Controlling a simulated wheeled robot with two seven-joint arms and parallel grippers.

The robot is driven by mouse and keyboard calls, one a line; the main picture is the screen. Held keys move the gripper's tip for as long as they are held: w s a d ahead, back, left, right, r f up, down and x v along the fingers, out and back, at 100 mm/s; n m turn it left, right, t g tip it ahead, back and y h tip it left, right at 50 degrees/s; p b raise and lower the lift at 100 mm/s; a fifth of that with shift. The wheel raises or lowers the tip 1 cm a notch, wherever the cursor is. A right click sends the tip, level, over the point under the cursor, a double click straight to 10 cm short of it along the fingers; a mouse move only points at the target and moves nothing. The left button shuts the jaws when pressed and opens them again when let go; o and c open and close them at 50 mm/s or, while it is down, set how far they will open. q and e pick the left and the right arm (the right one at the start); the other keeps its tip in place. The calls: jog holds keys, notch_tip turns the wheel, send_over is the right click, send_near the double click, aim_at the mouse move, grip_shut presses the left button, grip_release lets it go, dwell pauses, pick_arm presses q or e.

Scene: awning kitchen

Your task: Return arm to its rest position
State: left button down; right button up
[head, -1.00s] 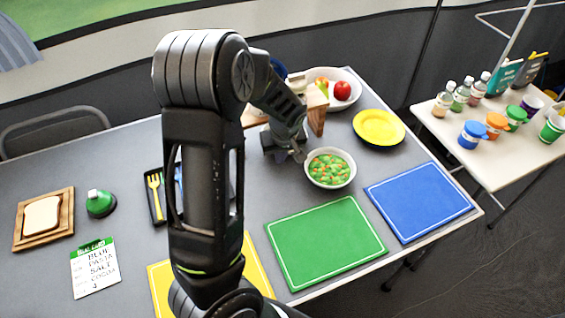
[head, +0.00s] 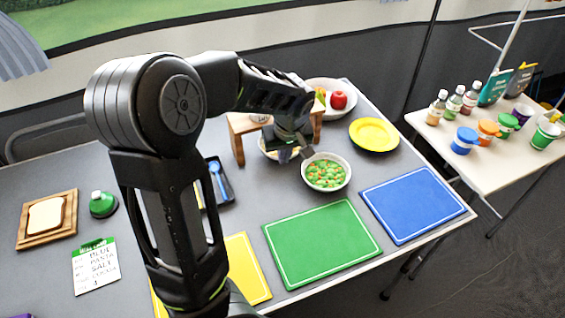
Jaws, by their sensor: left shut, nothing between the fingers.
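My left arm comes up from the bottom of the head view and bends to the right over the table. Its gripper (head: 296,150) is shut and empty, just left of the white bowl of peas and carrots (head: 326,173) and in front of a small wooden stand (head: 237,146). Another bowl (head: 270,150) is partly hidden behind the gripper. My right gripper is not in view.
Green (head: 318,245), blue (head: 412,204) and yellow (head: 243,268) mats lie along the front of the table. A yellow plate (head: 374,134) and a fruit bowl (head: 345,112) stand farther back. A side table (head: 455,150) holds bottles and cups.

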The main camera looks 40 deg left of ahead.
pick_arm(q)
jog(key=shift+s+d+r, duration=0.1)
jog(key=shift+r, duration=0.35)
jog(key=shift+r, duration=0.1)
